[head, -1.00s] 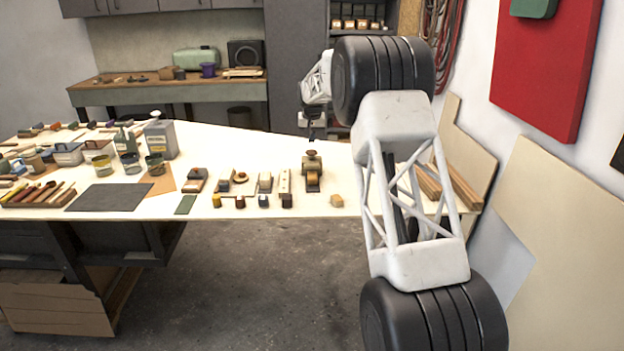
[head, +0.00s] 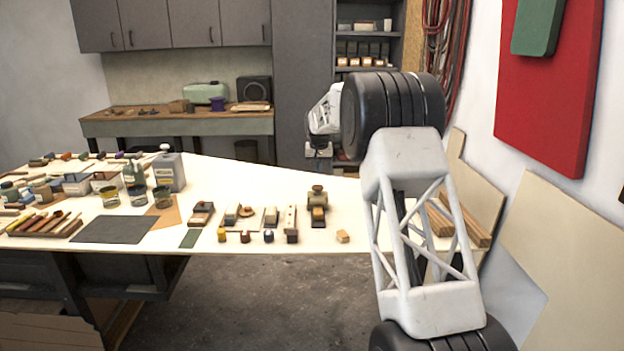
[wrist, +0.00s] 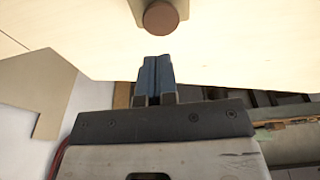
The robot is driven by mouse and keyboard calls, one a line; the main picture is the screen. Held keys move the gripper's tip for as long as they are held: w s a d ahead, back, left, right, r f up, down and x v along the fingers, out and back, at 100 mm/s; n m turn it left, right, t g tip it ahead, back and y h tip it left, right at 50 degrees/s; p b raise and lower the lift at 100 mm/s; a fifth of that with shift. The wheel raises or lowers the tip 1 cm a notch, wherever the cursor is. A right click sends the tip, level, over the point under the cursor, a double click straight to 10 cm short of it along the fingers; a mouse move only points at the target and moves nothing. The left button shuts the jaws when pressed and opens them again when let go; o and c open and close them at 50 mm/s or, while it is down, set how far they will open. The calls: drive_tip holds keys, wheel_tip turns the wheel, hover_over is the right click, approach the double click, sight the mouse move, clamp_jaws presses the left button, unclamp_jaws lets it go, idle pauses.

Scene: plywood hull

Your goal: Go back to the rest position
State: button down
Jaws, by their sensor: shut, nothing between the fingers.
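My gripper (wrist: 157,78) shows in the wrist view with its two dark blue-grey fingers pressed together and nothing between them. In the head view my gripper (head: 318,152) is small and partly hidden, hanging under the white wrist beyond the black joint of my raised arm. It appears above the far side of the pale worktable (head: 250,165), apart from the tools. In the wrist view, a round brown knob (wrist: 161,17) on a tool lies ahead of the fingertips, with a gap between. The rest position is not marked in any view.
A small tool with a round knob (head: 318,203) stands on the table, with several blocks and tools to its left. Wooden strips (head: 462,222) lie at the right end, beside leaning panels (head: 535,235). The table's middle back is clear.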

drive_tip(key=s+d+r, duration=0.3)
drive_tip(key=s+r, duration=0.2)
drive_tip(key=s, duration=0.8)
drive_tip(key=s+d+r, duration=0.4)
drive_tip(key=s+r, duration=0.2)
drive_tip(key=s, duration=0.7)
drive_tip(key=s+d+r, duration=0.3)
drive_tip(key=s+r, duration=0.2)
drive_tip(key=s, duration=0.9)
drive_tip(key=s+d+f, duration=0.1)
drive_tip(key=s+f, duration=0.2)
drive_tip(key=s, duration=1)
drive_tip(key=s+d+f, duration=0.2)
drive_tip(key=s+f, duration=0.2)
drive_tip(key=s, duration=0.9)
drive_tip(key=s+d+f, duration=0.1)
drive_tip(key=s+f, duration=0.2)
drive_tip(key=s, duration=1)
drive_tip(key=shift+s+d+f, duration=0.2)
drive_tip(key=shift+s+d, duration=0.1)
drive_tip(key=shift+s, duration=0.1)
